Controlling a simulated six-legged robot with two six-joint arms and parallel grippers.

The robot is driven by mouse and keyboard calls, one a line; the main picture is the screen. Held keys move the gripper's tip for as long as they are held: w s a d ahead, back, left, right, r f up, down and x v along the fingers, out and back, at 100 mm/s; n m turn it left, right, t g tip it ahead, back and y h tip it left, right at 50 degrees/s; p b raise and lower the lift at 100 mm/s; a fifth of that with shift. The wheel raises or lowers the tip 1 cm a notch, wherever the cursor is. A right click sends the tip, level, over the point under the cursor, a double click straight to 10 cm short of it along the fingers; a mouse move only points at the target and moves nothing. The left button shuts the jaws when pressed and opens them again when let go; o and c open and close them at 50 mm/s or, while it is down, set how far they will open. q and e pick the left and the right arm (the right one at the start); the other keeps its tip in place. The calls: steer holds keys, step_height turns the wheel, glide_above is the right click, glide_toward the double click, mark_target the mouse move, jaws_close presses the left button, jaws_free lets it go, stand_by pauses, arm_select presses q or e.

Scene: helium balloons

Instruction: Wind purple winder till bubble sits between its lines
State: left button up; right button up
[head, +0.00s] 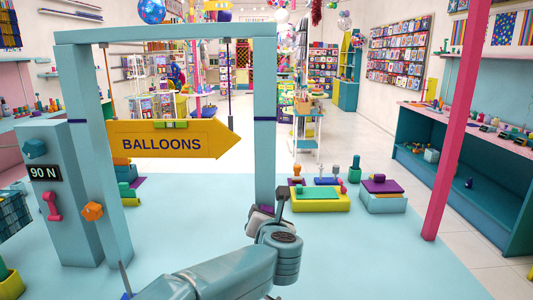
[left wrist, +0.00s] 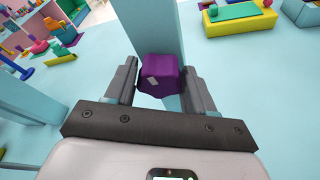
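The yellow BALLOONS sign (head: 165,141) hangs on two cords from a teal frame (head: 265,120) and looks close to level. A green level (head: 170,125) sits on its top edge; its bubble and lines are too small to read. My left gripper (head: 263,218) is at the foot of the frame's right post. In the left wrist view, the purple winder (left wrist: 161,74) is on the post between my left gripper's two fingers (left wrist: 162,82). The fingers lie close along its sides; I cannot tell whether they press on it. The head view mostly hides this winder behind my gripper. My right gripper is out of view.
An orange winder (head: 92,211) is on the left post, beside a teal pillar (head: 65,200) marked 90 N. A pink pole (head: 457,130) rises at right. The teal floor in front is clear.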

arm_select(q)
steer(key=shift+o, duration=1.1)
steer(key=shift+w+a, duration=0.1)
steer(key=shift+f, duration=0.1)
steer(key=s+b, duration=0.4)
steer(key=s, duration=0.3)
steer(key=shift+b, duration=0.4)
